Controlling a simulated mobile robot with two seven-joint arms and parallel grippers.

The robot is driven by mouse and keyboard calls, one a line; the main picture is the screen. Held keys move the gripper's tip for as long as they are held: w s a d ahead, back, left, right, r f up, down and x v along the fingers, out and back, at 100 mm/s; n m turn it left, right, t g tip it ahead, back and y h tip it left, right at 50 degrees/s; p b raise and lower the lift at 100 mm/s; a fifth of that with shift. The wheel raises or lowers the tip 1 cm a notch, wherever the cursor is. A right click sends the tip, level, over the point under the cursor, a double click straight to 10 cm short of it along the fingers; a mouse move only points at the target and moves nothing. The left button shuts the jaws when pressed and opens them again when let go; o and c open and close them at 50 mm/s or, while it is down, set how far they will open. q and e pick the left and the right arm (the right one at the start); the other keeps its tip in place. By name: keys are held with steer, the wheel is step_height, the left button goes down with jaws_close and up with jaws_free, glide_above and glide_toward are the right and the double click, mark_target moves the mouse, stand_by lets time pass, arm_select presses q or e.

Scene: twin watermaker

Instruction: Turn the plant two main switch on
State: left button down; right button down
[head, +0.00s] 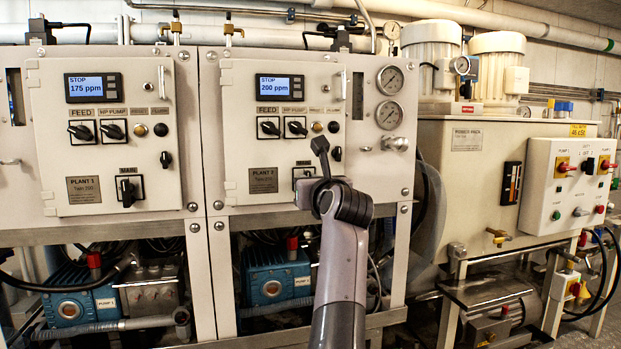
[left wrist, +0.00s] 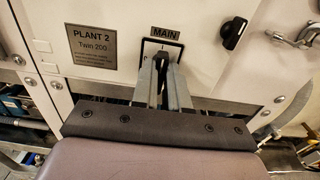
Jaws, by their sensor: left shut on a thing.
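The plant two main switch (left wrist: 163,57) is a dark knob on a black-edged plate under the MAIN label in the left wrist view. The two fingers of my left gripper (left wrist: 161,72) are shut on the knob, one on each side. The fingers cover much of the plate, so I cannot tell its exact position. In the head view the switch plate (head: 302,174) is partly hidden behind my left gripper (head: 318,190). The plant 2 display (head: 276,86) reads STOP and 200 ppm. My right gripper is not in view.
The plant 1 panel (head: 105,135) stands to the left with its own MAIN switch (head: 128,190). Another dark knob (left wrist: 233,33) is right of the gripper.

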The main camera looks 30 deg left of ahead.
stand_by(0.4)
arm_select(q)
steer(key=c, duration=1.1)
jaws_free()
steer(key=shift+c, duration=0.2)
